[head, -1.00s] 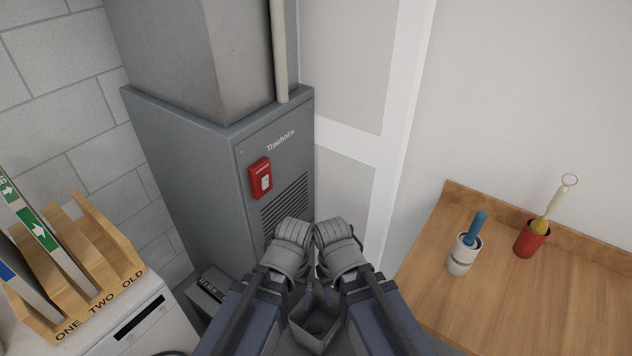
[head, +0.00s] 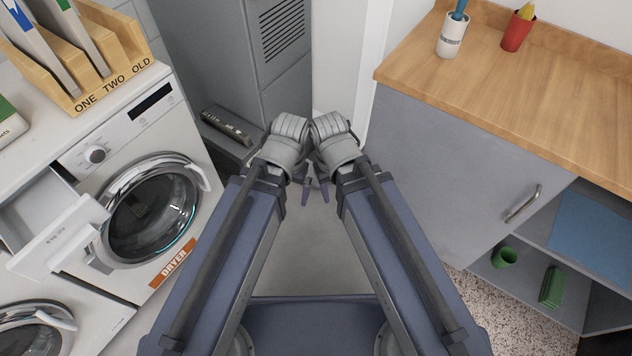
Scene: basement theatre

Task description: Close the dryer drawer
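The white dryer (head: 120,280), marked with an orange DRYER label, stands at the left of the head view. Its drawer (head: 62,238) is pulled out at the upper left of the front, left of the round knob, with its open inside showing. My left gripper (head: 306,194) and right gripper (head: 322,190) are close together near the middle, well to the right of the dryer and apart from it. Only small dark finger parts show below the wrists, so I cannot tell whether either is open or shut. I see nothing held.
The round dryer door (head: 150,210) is right of the drawer. Another machine's round door (head: 35,332) shows at the lower left. A wooden rack (head: 120,75) stands on the dryer. A grey cabinet (head: 440,165) with a wooden top is on the right. Floor shows between.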

